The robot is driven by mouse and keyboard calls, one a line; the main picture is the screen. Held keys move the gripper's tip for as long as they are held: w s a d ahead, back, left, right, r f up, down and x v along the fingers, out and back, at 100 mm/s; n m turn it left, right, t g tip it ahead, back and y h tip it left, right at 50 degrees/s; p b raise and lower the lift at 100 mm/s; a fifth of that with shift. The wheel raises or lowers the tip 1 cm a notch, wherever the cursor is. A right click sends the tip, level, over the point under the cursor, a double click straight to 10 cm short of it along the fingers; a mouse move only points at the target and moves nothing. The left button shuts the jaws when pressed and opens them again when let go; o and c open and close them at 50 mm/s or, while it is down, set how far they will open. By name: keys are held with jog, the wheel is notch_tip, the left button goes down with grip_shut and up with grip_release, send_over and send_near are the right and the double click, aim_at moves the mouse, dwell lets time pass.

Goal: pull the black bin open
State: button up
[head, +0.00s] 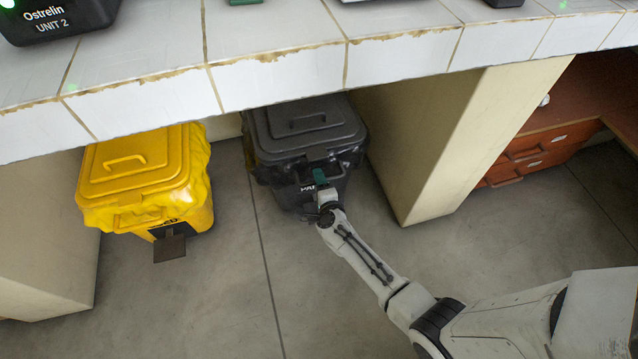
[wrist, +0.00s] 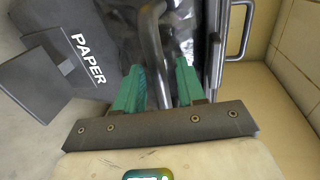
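The black bin (head: 305,128), a dark lidded box, stands on the floor under the tiled counter. In the wrist view its grey front (wrist: 72,75) is marked PAPER. My gripper (head: 320,178) is at the bin's front, below the lid. In the wrist view, the green fingers of my gripper (wrist: 159,85) stand on either side of a grey bar handle (wrist: 155,45). The fingers are apart. I cannot tell whether both press on the bar. The bin front behind my gripper is partly hidden in the head view.
A yellow bin (head: 150,180) stands to the left, with a brown pedal-like plate (head: 170,248) at its front. A cream counter support (head: 440,140) stands close to the black bin's right. Red-brown drawers (head: 530,158) are farther right. The floor (head: 235,280) in front is clear.

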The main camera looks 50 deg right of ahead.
jog(key=shift+w+d, duration=0.1)
grip_shut()
dwell(0.4)
